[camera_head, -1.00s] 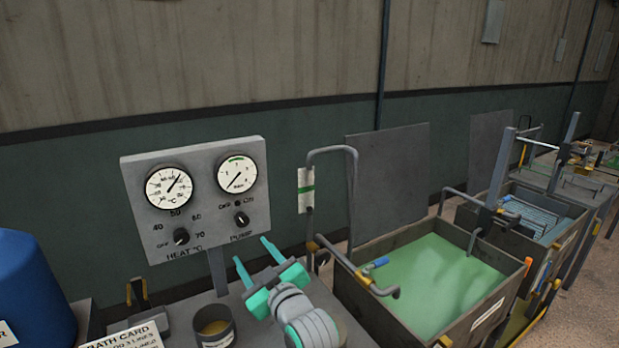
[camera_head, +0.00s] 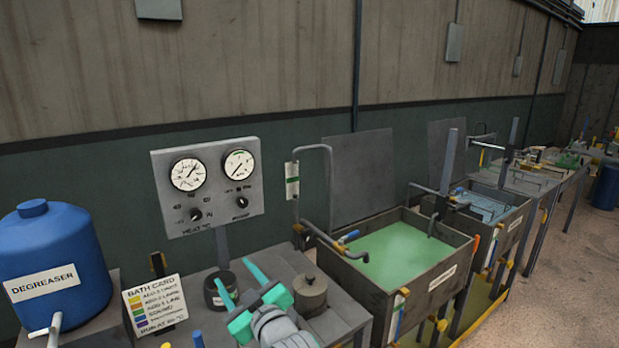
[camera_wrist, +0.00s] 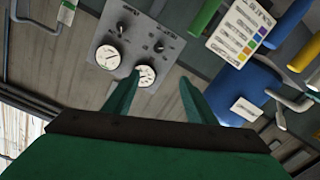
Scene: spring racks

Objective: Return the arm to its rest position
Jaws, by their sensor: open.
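My gripper (camera_head: 246,285) has two teal fingers spread apart, with nothing between them. In the head view it is at the bottom middle, above the grey bench in front of the gauge panel. The wrist view also shows the open fingers (camera_wrist: 157,97), with the panel's dials beyond them. The grey panel (camera_head: 208,222) carries two round white gauges and two black knobs, HEAT and PUMP. A grey-brown lidded pot (camera_head: 310,293) stands just right of my gripper.
A blue degreaser drum (camera_head: 55,255) stands at the left, with a colour-striped bath card (camera_head: 155,304) beside it. A tank of green liquid (camera_head: 398,252) with pipework stands at the right. More tanks and racks line the wall beyond. The floor (camera_head: 575,265) at far right looks clear.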

